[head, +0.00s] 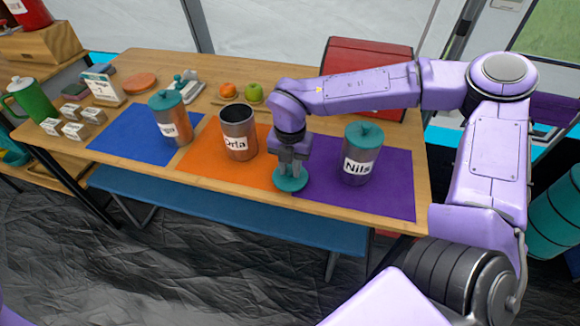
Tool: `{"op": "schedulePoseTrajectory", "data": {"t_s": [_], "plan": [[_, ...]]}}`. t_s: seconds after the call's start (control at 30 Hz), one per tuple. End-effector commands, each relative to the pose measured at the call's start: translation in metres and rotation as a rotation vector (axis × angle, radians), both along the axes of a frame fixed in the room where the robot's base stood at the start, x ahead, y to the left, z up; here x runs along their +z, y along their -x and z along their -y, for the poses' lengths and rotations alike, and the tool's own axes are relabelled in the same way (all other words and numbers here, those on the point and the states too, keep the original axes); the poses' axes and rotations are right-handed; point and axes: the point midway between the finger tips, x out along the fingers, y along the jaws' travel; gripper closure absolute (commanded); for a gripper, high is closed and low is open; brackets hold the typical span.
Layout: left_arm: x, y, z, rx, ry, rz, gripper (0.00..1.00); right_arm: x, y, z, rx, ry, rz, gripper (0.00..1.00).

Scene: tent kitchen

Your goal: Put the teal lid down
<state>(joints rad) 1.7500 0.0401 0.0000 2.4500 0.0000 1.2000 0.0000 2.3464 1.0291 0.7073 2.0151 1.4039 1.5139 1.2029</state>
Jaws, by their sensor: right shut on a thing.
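The teal lid (290,184) is in the grip of my right gripper (291,168), near the table's front edge. It lies where the orange mat (265,178) meets the purple mat (388,197). It is at or very close to the surface; I cannot tell whether it touches. The Orta canister (238,143) stands open on the orange mat, left of my gripper. The Nils canister (358,167) on the purple mat has a teal lid on. So does the canister (176,128) on the blue mat (118,135). My left gripper is out of view.
An orange fruit (228,90) and a green apple (254,92) sit behind the Orta canister. Small labelled blocks (74,131) and a green jug (32,100) are at the left. A red box (368,62) stands behind my right arm. A blue bench (220,212) runs below the table's front edge.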

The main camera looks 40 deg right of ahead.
Motion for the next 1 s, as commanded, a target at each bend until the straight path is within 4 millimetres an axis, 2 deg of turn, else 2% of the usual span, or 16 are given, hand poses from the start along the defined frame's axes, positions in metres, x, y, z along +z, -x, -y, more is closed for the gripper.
{"op": "schedulePoseTrajectory", "data": {"t_s": [0.03, 0.37, 0.4, 0.47, 0.5, 0.77, 0.87, 1.0], "plan": [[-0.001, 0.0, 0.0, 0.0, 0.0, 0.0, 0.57, -0.007, 0.0, 0.0, 0.001, -0.001, -0.001, 1.0], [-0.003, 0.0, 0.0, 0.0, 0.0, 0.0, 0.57, -0.011, 0.0, 0.0, 0.001, 0.0, 0.001, 1.0], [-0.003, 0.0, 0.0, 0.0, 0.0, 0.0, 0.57, -0.011, 0.0, -0.001, 0.001, 0.0, 0.001, 0.73], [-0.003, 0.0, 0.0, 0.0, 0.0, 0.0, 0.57, -0.01, 0.0, -0.001, 0.001, 0.0, 0.001, 0.53], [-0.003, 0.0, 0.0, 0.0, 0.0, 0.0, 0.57, -0.01, 0.0, -0.001, 0.001, 0.0, 0.001, 0.51], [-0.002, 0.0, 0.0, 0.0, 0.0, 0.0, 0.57, -0.008, 0.0, -0.001, 0.001, 0.0, 0.001, 0.51], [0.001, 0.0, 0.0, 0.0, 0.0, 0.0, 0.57, 0.001, -0.001, -0.001, 0.0, 0.0, 0.005, 0.51], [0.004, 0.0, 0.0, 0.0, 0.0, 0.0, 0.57, 0.034, -0.001, -0.001, 0.0, 0.0, 0.008, 0.51]]}}
